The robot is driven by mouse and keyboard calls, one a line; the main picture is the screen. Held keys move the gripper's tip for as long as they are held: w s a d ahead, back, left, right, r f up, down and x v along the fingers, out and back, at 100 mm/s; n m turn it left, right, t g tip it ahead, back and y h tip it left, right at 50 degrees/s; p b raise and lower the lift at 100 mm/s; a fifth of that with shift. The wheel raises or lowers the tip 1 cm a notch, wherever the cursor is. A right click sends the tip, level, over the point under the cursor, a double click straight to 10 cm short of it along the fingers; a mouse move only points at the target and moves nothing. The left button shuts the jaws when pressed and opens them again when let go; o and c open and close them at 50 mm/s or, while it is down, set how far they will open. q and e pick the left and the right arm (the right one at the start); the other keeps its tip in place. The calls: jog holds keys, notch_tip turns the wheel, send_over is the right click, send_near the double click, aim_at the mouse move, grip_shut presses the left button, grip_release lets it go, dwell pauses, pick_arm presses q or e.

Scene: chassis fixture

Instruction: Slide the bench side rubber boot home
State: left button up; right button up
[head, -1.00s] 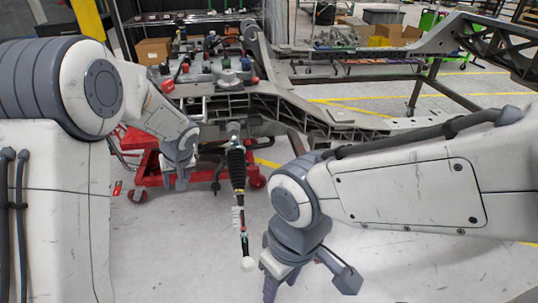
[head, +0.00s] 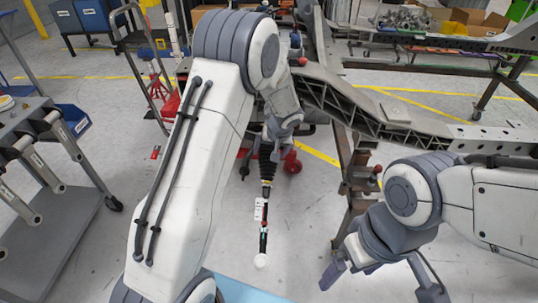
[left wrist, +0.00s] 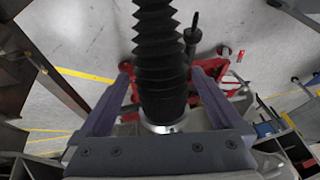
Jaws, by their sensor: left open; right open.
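The black ribbed rubber boot (head: 267,166) hangs below the grey chassis frame (head: 372,108) in the head view, on a rod (head: 263,220) with a white label and a pale ball end (head: 261,261). My left gripper (head: 281,130) is at the boot's upper part. In the left wrist view the boot (left wrist: 158,55) passes between the two open fingers of my left gripper (left wrist: 160,88), with visible gaps beside it. A shiny metal collar (left wrist: 162,127) shows at one end of the boot. My right gripper (head: 384,280) is open and empty at the lower right.
A grey cart (head: 50,190) with rollers stands at the left. A brown stand post (head: 357,185) rises between the boot and my right arm. A red jack (head: 160,90) stands behind my left arm.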

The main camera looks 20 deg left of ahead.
pick_arm(q)
jog(key=shift+x, duration=1.15)
pick_arm(e)
jog(key=shift+f, duration=0.15)
